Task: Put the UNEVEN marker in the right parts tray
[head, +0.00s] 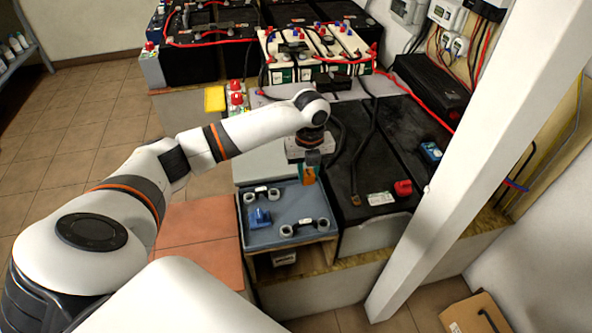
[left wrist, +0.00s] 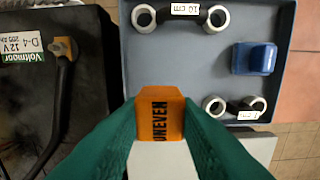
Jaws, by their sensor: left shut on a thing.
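My left gripper (head: 309,166) points down at the back edge of a blue-grey tray (head: 283,207). It is shut on the orange UNEVEN marker (head: 308,176). In the left wrist view, the marker (left wrist: 160,115) sits between the green fingers of the gripper (left wrist: 161,120), its black lettering facing the camera. The marker overlaps the near edge of the tray (left wrist: 182,60) in that view; I cannot tell its height above it. My right gripper is not in view.
The tray holds a blue block (head: 260,217) and two short cable links with ring ends, one at the back (head: 262,195) and one in front (head: 303,228). A black battery (head: 372,165) stands close to its right. A white post (head: 470,160) rises farther right.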

